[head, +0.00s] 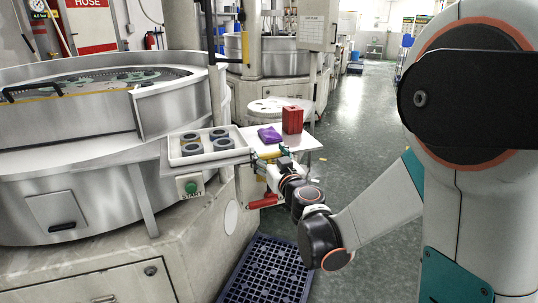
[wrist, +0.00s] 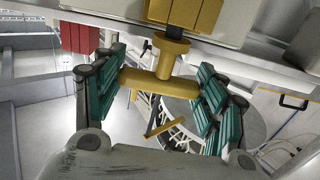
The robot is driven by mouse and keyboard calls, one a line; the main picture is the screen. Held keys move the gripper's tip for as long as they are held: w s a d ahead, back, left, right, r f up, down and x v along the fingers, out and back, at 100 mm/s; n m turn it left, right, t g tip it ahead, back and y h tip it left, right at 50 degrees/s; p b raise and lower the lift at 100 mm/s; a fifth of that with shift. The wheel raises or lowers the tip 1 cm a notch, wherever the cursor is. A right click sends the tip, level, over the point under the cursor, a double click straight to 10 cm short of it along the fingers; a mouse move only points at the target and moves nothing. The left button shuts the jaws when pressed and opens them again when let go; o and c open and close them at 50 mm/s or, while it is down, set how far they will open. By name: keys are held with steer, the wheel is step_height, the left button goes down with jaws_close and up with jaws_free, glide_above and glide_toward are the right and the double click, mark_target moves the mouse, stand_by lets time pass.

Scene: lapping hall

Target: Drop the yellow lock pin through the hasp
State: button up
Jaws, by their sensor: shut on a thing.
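In the wrist view my gripper (wrist: 161,80) has its green-padded fingers closed on the yellow lock pin (wrist: 150,84). The pin's thick crossbar lies between the pads, and a collared stem (wrist: 171,52) rises from it toward the top of the picture. A yellow piece (wrist: 190,12) on a pale grey block lies just beyond the stem; I cannot tell whether it is the hasp or whether the pin touches it. In the head view my gripper (head: 270,166) is small, beside the machine's front shelf. The hasp is not clear there.
A white tray (head: 172,160) with several dark rings stands on the machine shelf. A purple cloth (head: 270,136) and a red block (head: 292,120) lie on a white table. A green start button (head: 191,187) and a red handle (head: 262,202) are near my gripper. A blue grate (head: 268,272) lies below.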

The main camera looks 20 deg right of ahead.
steer(key=shift+f, duration=0.45)
steer(key=o, duration=1.2)
steer(key=shift+s, duration=0.1)
steer(key=s, duration=0.8)
steer(key=s+d, duration=0.1)
steer(key=s, duration=0.2)
steer(key=shift+s, duration=0.4)
